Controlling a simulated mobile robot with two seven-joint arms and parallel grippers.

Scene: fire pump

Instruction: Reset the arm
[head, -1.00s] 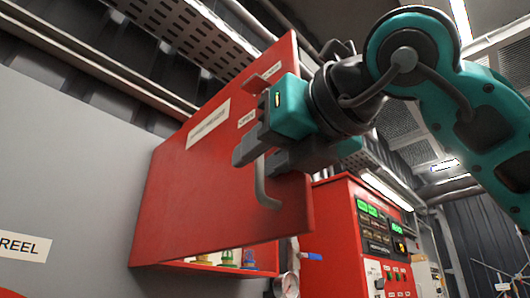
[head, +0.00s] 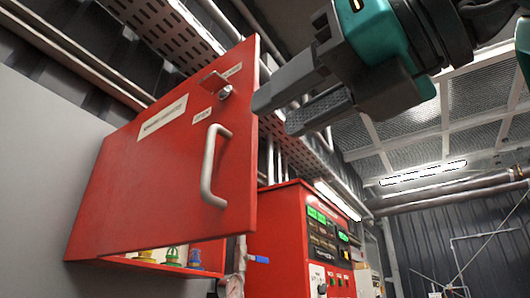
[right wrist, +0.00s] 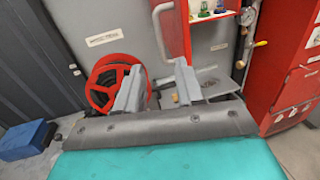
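My right gripper (head: 270,112) shows at the upper right of the head view, in front of and to the right of the open red cabinet door (head: 120,190). Its two fingers are apart with nothing between them. In the right wrist view the fingers (right wrist: 158,85) also stand apart and empty. The door's grey handle (head: 212,165) is free, clear of the gripper. The handle also shows in the right wrist view (right wrist: 162,30). My left gripper is not in view.
Below the door, the cabinet shelf holds several small coloured fittings (head: 172,256). A red control panel (head: 300,240) stands to the right. A red hose reel (right wrist: 103,85), a pressure gauge (right wrist: 240,65) and a blue box (right wrist: 28,140) show in the right wrist view.

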